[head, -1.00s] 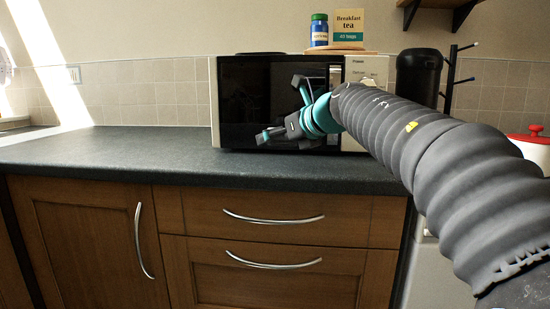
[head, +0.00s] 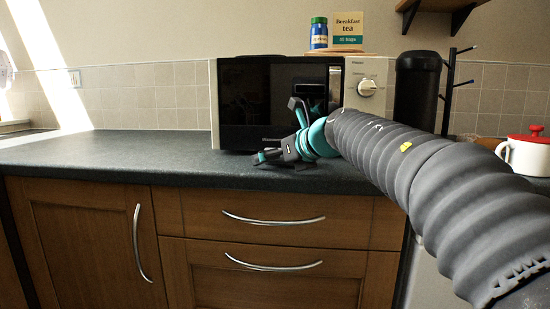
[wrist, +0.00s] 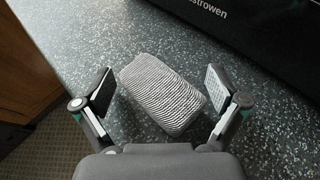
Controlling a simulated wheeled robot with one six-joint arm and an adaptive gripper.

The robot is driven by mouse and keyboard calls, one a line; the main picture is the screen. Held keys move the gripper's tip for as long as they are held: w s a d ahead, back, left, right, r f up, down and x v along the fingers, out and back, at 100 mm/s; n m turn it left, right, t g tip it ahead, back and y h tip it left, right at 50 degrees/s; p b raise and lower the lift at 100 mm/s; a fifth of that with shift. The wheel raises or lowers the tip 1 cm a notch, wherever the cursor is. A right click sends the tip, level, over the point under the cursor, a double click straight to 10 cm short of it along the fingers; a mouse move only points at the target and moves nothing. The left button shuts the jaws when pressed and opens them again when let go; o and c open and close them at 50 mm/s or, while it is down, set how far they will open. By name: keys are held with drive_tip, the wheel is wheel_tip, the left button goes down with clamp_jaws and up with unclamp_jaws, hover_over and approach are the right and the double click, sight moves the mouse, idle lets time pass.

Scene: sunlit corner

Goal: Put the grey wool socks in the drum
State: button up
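The grey wool socks (wrist: 163,92) show in the wrist view as a ribbed, folded grey bundle lying on the dark speckled worktop. My gripper (wrist: 160,86) is open, with one finger on each side of the bundle and a visible gap at both sides. In the head view my gripper (head: 268,157) is low over the worktop in front of the microwave; I cannot make out the socks there. No drum is visible in either view. A pale panel (head: 428,265) shows below the worktop at the right, partly hidden by my arm.
The microwave (head: 265,100) stands right behind my gripper. A board on top holds a blue jar (head: 319,34) and a tea box (head: 348,30). A black canister (head: 417,85), a mug rack (head: 447,90) and a red-lidded white pot (head: 527,155) stand right. The worktop's left (head: 110,152) is clear.

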drive_tip(key=shift+r, duration=0.1)
drive_tip(key=shift+s+d+r, duration=0.1)
drive_tip(key=shift+s+d, duration=0.05)
drive_tip(key=v, duration=1.1)
drive_tip(key=shift+s+d, duration=0.2)
drive_tip(key=shift+r, duration=0.1)
